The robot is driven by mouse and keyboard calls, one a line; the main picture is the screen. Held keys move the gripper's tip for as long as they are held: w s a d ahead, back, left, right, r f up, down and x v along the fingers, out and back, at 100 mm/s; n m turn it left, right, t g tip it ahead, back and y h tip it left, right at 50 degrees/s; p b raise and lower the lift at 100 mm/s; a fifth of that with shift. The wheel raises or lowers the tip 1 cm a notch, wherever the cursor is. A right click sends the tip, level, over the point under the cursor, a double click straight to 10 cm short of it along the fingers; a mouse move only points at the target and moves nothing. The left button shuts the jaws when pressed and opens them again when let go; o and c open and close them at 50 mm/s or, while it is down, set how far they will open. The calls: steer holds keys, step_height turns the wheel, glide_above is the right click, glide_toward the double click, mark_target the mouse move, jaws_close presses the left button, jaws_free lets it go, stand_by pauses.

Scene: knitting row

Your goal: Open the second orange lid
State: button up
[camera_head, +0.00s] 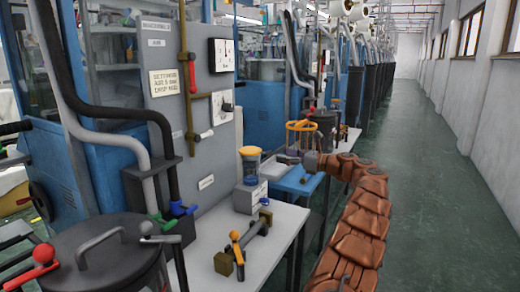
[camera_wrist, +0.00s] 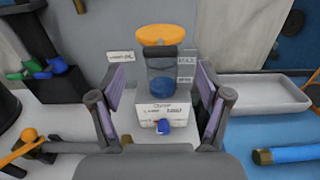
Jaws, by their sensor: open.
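An orange lid (camera_head: 250,151) tops a clear cup with blue at its bottom, on a small white box (camera_head: 249,196) at the grey panel. In the wrist view the orange lid (camera_wrist: 163,36) sits over the dark-rimmed cup (camera_wrist: 162,75), ahead of my gripper (camera_wrist: 163,92). My gripper is open, its two purple-padded fingers either side of the cup and box in the picture, with nothing held. I cannot tell whether the lid is fully closed. In the head view my gripper (camera_head: 290,158) is right of the cup, small and dark. I see no second such lid clearly.
A lidded drum (camera_head: 105,250) stands front left. The right aisle is clear.

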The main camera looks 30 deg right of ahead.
mark_target(270, 152)
steer(key=x, duration=0.6)
steer(key=shift+w+b, duration=0.15)
steer(key=shift+b, duration=0.25)
steer(key=shift+w+a, duration=0.45)
steer(key=shift+w, duration=0.05)
jaws_close()
